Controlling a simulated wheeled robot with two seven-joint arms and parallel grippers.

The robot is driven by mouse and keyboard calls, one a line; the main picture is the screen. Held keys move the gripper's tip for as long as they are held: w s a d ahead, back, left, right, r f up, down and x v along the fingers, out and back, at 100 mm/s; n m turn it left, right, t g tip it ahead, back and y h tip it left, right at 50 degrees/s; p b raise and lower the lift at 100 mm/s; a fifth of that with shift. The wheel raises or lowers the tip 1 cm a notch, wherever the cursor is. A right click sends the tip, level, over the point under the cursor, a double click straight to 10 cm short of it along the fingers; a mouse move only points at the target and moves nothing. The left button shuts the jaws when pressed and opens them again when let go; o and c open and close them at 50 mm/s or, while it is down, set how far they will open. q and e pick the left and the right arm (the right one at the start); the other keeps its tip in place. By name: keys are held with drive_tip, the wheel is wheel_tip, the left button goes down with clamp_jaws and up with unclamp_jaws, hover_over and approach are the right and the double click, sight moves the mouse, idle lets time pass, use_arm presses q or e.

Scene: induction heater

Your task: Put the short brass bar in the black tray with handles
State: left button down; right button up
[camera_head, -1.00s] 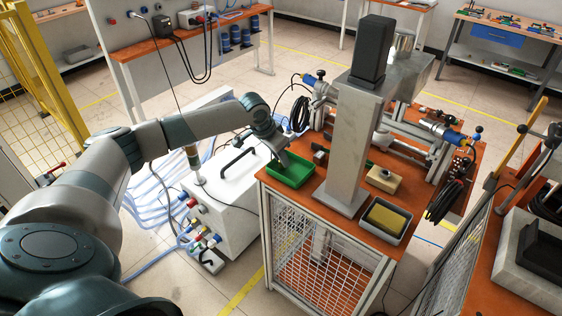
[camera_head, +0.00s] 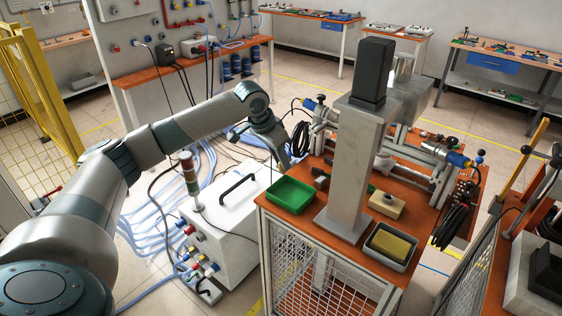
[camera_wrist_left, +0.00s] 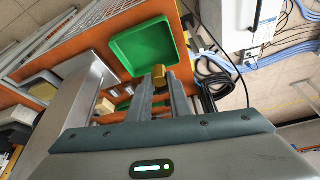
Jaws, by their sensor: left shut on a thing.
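My left gripper (camera_head: 285,162) hangs just behind the green tray (camera_head: 290,207) in the head view. In the left wrist view its fingers (camera_wrist_left: 159,84) are shut on a short brass bar (camera_wrist_left: 160,74), whose rounded golden end shows between the fingertips. The inside of the green tray (camera_wrist_left: 125,48) looks empty in that view, beyond the bar. The bar is too small to make out in the head view. I cannot clearly identify a black tray with handles. My right gripper is not in view.
A grey column (camera_head: 350,165) stands on the orange table right of the green tray. A grey tray (camera_head: 372,252) with a yellow block and a tan block (camera_head: 386,205) are nearby. A white box with a black handle (camera_head: 232,205) stands left of the table.

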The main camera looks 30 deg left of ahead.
use_arm(q)
drive_tip(key=s+d+n+b, duration=0.1)
drive_tip(key=s+d, duration=0.5)
drive_tip(key=d, duration=0.5)
drive_tip(key=s+d+n+y+b, duration=0.1)
drive_tip(key=s+d+n+b, duration=0.1)
drive_tip(key=s+d, duration=0.5)
drive_tip(key=d, duration=0.4)
drive_tip(key=shift+s+r, duration=0.25)
drive_tip(key=shift+r, duration=0.15)
drive_tip(key=shift+d, duration=0.1)
